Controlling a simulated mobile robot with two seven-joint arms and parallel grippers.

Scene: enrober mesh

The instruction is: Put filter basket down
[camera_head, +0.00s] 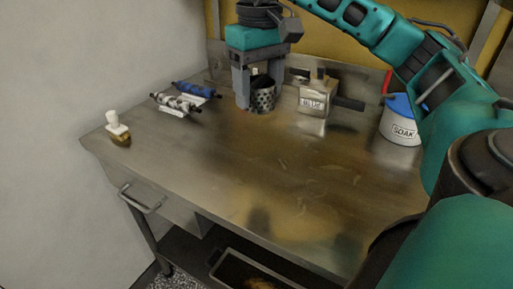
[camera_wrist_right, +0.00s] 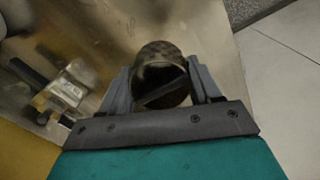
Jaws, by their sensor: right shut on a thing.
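The filter basket (camera_head: 263,94) is a dark, perforated metal cylinder at the back of the steel table. My right gripper (camera_head: 256,88) points down from above and is shut on it. In the right wrist view the basket (camera_wrist_right: 162,72) sits between the two fingers of my right gripper (camera_wrist_right: 164,88), its dark open mouth towards the camera. The basket's base is at or close above the tabletop; I cannot tell if it touches. My left gripper is not in view.
The steel table (camera_head: 290,185) is clear across its middle and front. A white SOAK container (camera_head: 400,122) with a blue top is farther right. Two rollers (camera_head: 178,103) lie at left, near a small white-topped bottle (camera_head: 117,128).

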